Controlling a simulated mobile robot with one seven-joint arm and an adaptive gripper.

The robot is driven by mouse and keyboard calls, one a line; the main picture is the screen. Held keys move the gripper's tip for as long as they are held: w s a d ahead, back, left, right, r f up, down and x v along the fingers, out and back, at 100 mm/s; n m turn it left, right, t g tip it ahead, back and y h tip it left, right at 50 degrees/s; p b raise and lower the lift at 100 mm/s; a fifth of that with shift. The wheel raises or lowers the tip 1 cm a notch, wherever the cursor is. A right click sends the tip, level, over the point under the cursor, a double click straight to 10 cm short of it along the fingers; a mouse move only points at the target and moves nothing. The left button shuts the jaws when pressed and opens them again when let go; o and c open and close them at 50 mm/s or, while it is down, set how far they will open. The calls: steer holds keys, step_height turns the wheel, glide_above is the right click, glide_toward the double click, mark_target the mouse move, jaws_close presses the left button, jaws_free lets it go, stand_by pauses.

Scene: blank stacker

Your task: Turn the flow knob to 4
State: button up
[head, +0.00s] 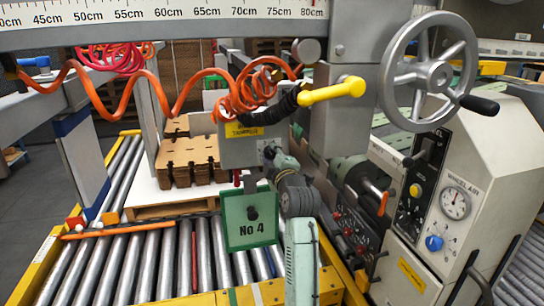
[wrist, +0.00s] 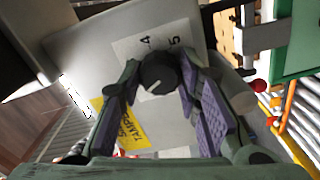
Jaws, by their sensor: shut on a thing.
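The flow knob (wrist: 157,74) is a small round black knob with a white pointer line, on a grey box face. Beside it is a white label (wrist: 140,47) on which 4 and 5 can be read; which number the pointer meets is not clear. My gripper (wrist: 159,72) has its purple-padded fingers on both sides of the knob, shut on it. In the head view my gripper (head: 272,153) is at the lower right of the grey box (head: 250,152) with the yellow label. The knob is hidden there.
A green "No 4" sign (head: 248,218) hangs close to my wrist. An orange coiled hose (head: 170,120) and a yellow handle (head: 333,91) are above. A handwheel (head: 433,70) and a gauge panel (head: 455,203) stand at right. Rollers (head: 120,260) lie below left.

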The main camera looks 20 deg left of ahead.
steer(key=shift+m, duration=0.3)
steer(key=m, duration=0.4)
steer(key=m+p, duration=0.1)
steer(key=m, duration=0.4)
steer(key=shift+m, duration=0.4)
steer(key=m+p, duration=0.1)
steer(key=m, duration=0.4)
steer(key=shift+a+m+p, duration=0.1)
steer(key=shift+m+p, duration=0.2)
steer(key=shift+p, duration=0.1)
steer(key=m+p, duration=0.2)
steer(key=m, duration=0.3)
steer(key=shift+m, duration=0.3)
steer(key=o, duration=1.1)
steer(key=shift+o, duration=0.2)
